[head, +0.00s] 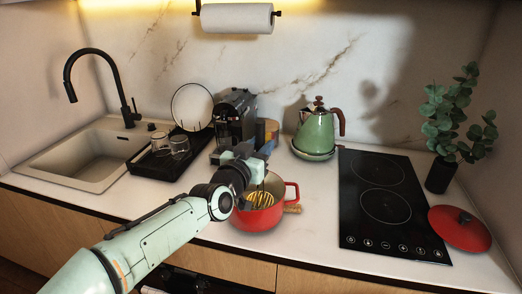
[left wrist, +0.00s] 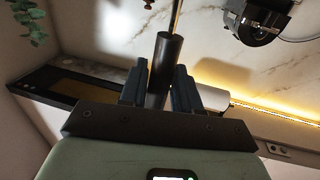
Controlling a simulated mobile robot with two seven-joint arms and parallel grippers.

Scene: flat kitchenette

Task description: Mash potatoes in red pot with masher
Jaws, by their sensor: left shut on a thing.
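The red pot (head: 262,219) stands on the white counter near the front edge, left of the hob. Inside it there is a yellow mass (head: 259,199) with dark stripes across it; I cannot tell potatoes from masher head here. My left gripper (head: 252,163) is above the pot's back left side, pointing away from me. In the left wrist view the gripper (left wrist: 160,88) is shut on the black handle of the masher (left wrist: 166,55), and a thin rod runs on from the handle. The pot's left part is partly hidden by my arm. My right gripper is not in view.
The red lid (head: 460,229) lies at the hob's right edge. The black hob (head: 384,212) is bare. A green kettle (head: 319,131) and a coffee machine (head: 236,114) stand behind. A drying tray with glasses (head: 170,154) and a sink (head: 85,160) are left.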

